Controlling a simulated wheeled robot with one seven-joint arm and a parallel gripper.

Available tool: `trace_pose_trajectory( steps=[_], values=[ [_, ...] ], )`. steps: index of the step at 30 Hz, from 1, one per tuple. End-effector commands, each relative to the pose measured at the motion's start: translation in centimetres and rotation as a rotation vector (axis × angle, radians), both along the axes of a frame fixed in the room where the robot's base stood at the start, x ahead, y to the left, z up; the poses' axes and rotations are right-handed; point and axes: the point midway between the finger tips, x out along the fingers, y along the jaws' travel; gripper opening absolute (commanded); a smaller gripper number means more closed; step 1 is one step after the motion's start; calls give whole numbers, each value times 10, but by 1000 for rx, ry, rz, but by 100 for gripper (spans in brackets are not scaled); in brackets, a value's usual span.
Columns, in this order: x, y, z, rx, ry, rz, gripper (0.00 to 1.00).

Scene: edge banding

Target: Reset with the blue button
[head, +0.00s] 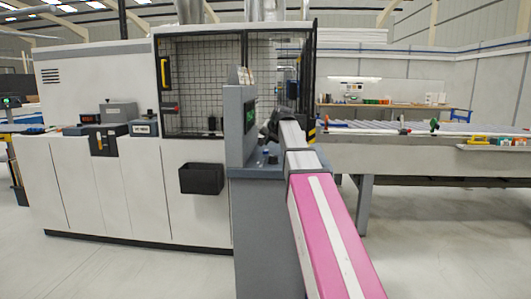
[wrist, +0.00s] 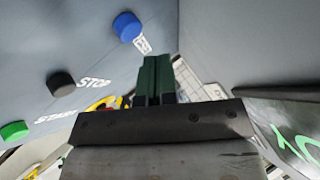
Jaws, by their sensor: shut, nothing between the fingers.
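The blue button (wrist: 127,26) is a round knob on the grey console panel, at the upper middle of the wrist view. A white label beside it is partly hidden by my fingers. My gripper (wrist: 156,62) is shut and empty, its dark green fingertips just below and right of the blue button in the picture. I see no clear contact; the exact gap is hard to tell. A black button (wrist: 61,84) marked STOP and a green button (wrist: 15,130) marked START sit in a row lower left. In the head view my gripper (head: 267,133) is over the console (head: 262,172).
An upright panel with a green-digit display (wrist: 296,142) stands close on the right in the wrist view. In the head view, a white machine (head: 95,80) with a mesh enclosure is behind left, and a long roller table (head: 430,155) is at right.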

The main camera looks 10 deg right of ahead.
Motion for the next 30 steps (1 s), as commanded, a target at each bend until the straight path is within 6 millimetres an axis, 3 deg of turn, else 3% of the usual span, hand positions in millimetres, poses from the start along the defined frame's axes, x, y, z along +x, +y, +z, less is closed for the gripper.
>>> trace_pose_trajectory(
  steps=[14, 30],
  values=[
    [1, 0, 40, -1, 0, 0, 0],
    [0, 0, 41, 0, 1, 1, 0]
  ],
)
